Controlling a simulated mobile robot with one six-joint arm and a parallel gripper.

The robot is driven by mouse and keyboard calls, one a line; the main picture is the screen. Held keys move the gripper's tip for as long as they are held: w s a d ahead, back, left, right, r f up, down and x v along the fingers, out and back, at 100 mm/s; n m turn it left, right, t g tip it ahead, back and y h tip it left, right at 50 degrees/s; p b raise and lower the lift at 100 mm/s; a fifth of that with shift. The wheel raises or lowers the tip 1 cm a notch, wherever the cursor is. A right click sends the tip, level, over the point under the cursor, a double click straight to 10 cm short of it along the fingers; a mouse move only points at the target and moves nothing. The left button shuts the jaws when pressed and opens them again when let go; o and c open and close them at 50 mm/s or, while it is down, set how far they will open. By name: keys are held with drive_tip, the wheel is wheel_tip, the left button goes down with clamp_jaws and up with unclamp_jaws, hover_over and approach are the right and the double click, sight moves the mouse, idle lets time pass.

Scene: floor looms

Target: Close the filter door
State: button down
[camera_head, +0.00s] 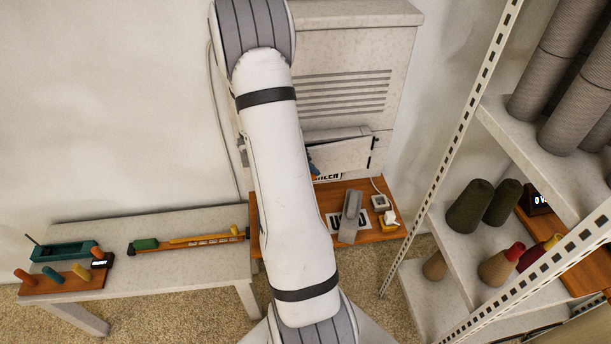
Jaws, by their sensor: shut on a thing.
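The filter door (345,152) is a pale panel low on the front of the grey cabinet (345,45), below its vent slots. It appears to stand out from the cabinet front, with dark fittings at its right edge. Its left part is hidden behind my white arm, so I cannot tell how far it is open. My gripper is hidden behind my own arm.
A low bench (190,225) with tools stands left. A metal rack (455,240) with cones and rolls closes off the right.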

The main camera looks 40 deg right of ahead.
drive_tip(key=c, duration=1.2)
unclamp_jaws()
drive_tip(key=shift+w+f, duration=0.1)
drive_tip(key=shift+c, duration=0.2)
drive_tip(key=shift+o, duration=1.2)
drive_tip(key=v, duration=0.7)
drive_tip(key=shift+a+r+b, duration=0.2)
drive_tip(key=shift+r+b, duration=0.1)
drive_tip(key=shift+r, duration=0.1)
